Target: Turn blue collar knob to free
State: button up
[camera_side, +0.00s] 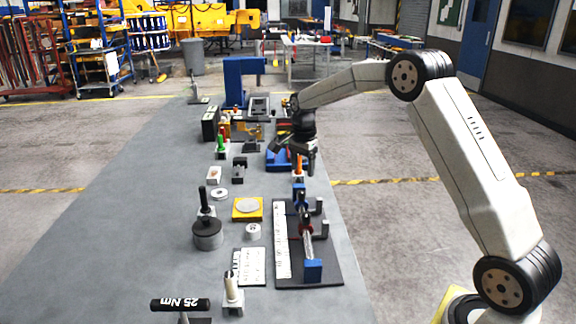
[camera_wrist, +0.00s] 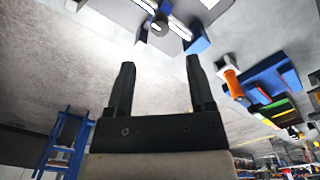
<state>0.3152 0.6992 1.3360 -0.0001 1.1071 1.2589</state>
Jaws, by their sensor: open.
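A dark fixture plate (camera_side: 330,262) lies on the bench in the side view, carrying a horizontal metal rod (camera_side: 308,246). A blue block (camera_side: 313,270) sits at its near end and a smaller blue part (camera_side: 299,194) at its far end. A dark red-black collar is between them. I cannot tell which blue part is the collar knob. The wrist view shows part of this fixture at the top edge, with a blue block (camera_wrist: 197,39) and a dark round part (camera_wrist: 160,24). My gripper (camera_side: 294,160) is open and empty above the bench, beyond the fixture; its fingers (camera_wrist: 160,63) stand apart.
An orange-handled piece (camera_side: 299,166) stands close below my gripper. Blue blocks (camera_side: 282,160) lie behind it. Left of the fixture are a yellow plate (camera_side: 240,214), a black round weight (camera_side: 207,238) and a white ruled card (camera_side: 251,266). The bench's left side is clear.

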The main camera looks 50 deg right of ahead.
aim_at(302, 192)
jog(key=shift+f, duration=0.15)
jog(key=shift+f, duration=3.75)
grip_shut()
